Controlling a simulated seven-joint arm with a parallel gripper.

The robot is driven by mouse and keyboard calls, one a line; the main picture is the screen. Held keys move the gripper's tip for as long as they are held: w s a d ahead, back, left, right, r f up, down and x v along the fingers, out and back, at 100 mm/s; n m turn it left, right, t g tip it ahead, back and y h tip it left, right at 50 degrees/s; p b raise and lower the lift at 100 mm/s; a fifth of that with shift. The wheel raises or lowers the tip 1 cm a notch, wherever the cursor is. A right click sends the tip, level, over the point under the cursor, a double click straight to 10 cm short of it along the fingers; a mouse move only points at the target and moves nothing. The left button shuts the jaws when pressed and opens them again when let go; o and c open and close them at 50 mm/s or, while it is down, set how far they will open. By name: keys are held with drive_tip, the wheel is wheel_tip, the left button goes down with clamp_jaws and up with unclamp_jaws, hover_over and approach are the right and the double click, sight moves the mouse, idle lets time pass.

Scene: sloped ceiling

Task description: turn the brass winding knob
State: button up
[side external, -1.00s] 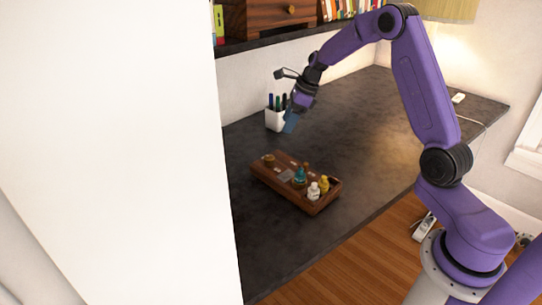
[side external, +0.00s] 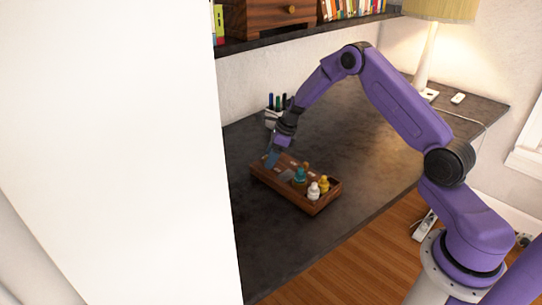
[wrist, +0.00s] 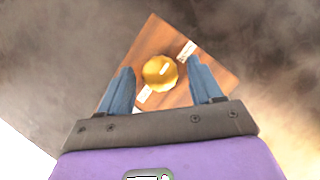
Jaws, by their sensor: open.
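The brass winding knob (wrist: 160,72) is round with a scalloped edge and a pale mark on top. It stands on the wooden box (side external: 284,193), whose top also shows in the wrist view (wrist: 146,41). My gripper (wrist: 160,84) is open, with one blue finger on each side of the knob and visible gaps to it. In the side view my gripper (side external: 271,160) is over the box's left end and hides the knob there. Contact in depth cannot be told.
Small bottles, teal (side external: 299,176), white (side external: 313,191) and yellow (side external: 324,184), stand at the box's right part. A white pen cup (side external: 271,119) is behind my gripper. A lamp (side external: 428,60) stands at the back right. The dark desk (side external: 360,150) is clear to the right.

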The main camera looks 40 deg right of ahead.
drive_tip(key=c, duration=1.1)
drive_tip(key=shift+o, duration=0.2)
drive_tip(key=shift+n, duration=0.3)
drive_tip(key=n+g, duration=0.1)
drive_tip(key=n, duration=0.1)
drive_tip(key=n+y, duration=0.1)
drive_tip(key=n, duration=0.2)
drive_tip(key=shift+w+d+g, duration=0.1)
drive_tip(key=shift+w+g, duration=0.1)
drive_tip(key=shift+g, duration=0.2)
drive_tip(key=n+g, duration=0.1)
drive_tip(key=n, duration=0.3)
drive_tip(key=shift+w+n+g+y, duration=0.1)
drive_tip(key=shift+n+g+y, duration=0.2)
drive_tip(key=shift+n+g, duration=0.1)
drive_tip(key=n+g, duration=0.1)
drive_tip(key=n, duration=0.1)
drive_tip(key=n+g+h, duration=0.1)
drive_tip(key=n, duration=0.2)
drive_tip(key=shift+w+n, duration=0.15)
drive_tip(key=shift+n, duration=0.15)
drive_tip(key=shift+n+g+h, duration=0.4)
drive_tip(key=shift+n+g, duration=0.2)
drive_tip(key=shift+n, duration=1.6)
